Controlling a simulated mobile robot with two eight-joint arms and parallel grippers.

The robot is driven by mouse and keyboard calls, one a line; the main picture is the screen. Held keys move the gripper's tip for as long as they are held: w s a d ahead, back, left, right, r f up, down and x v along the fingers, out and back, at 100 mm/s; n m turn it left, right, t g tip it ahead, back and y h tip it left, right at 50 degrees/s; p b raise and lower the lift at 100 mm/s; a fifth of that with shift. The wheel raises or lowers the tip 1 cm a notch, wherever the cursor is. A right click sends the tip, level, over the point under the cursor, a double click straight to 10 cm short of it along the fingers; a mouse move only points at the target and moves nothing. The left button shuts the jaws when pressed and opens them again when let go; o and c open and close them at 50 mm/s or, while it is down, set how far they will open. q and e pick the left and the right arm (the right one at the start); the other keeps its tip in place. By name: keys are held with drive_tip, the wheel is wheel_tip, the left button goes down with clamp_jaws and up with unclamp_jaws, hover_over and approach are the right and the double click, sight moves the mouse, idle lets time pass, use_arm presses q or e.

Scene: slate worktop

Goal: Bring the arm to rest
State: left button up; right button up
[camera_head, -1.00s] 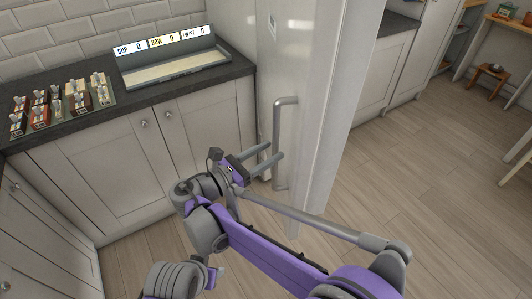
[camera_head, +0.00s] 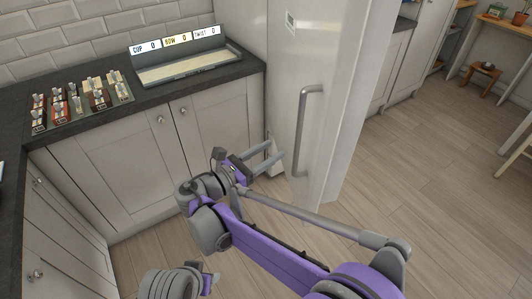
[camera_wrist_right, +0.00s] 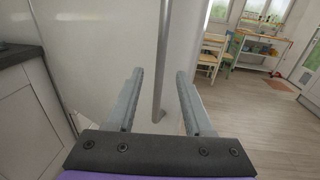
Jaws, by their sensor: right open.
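My right gripper (camera_head: 275,153) is open in front of the tall white fridge (camera_head: 330,60). Its two grey fingers lie to the left of the long grey door handle (camera_head: 304,130) in the head view. In the right wrist view the open fingers (camera_wrist_right: 163,88) are apart with nothing held between them. The handle (camera_wrist_right: 160,75) shows there as an upright bar in the gap, farther off than the fingers. My right arm is bent, with its purple links low in the head view. My left gripper is not seen.
A dark worktop (camera_head: 145,105) over pale cabinets runs along the left. It bears a grey tray with a scoreboard (camera_head: 185,65) and several small levers on panels (camera_head: 80,103). Open wooden floor (camera_head: 430,190) lies to the right. A small stool (camera_head: 483,75) stands far right.

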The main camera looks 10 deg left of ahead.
drive_tip(key=shift+s+a, duration=0.1)
drive_tip(key=shift+s, duration=0.05)
idle(0.4)
drive_tip(key=s+d+f+m+g+y+p, duration=0.25)
drive_tip(key=s+d+m, duration=0.2)
drive_tip(key=d, duration=0.55)
drive_tip(key=s+d+f+m+g+y+p, duration=0.1)
drive_tip(key=s+d+m+g+y, duration=0.25)
drive_tip(key=d, duration=0.65)
drive_tip(key=s+d+f+m+y+p, duration=0.1)
drive_tip(key=s+f+m+y, duration=0.1)
drive_tip(key=s+m, duration=0.6)
drive_tip(key=s+d+f+m+g+y+p, duration=0.1)
drive_tip(key=s+f+m+y+p, duration=0.1)
drive_tip(key=s+m, duration=0.7)
drive_tip(key=f+m+y, duration=0.1)
drive_tip(key=m+y, duration=0.1)
drive_tip(key=shift+s+d+g+y, duration=0.15)
drive_tip(key=shift+d+g+y, duration=0.15)
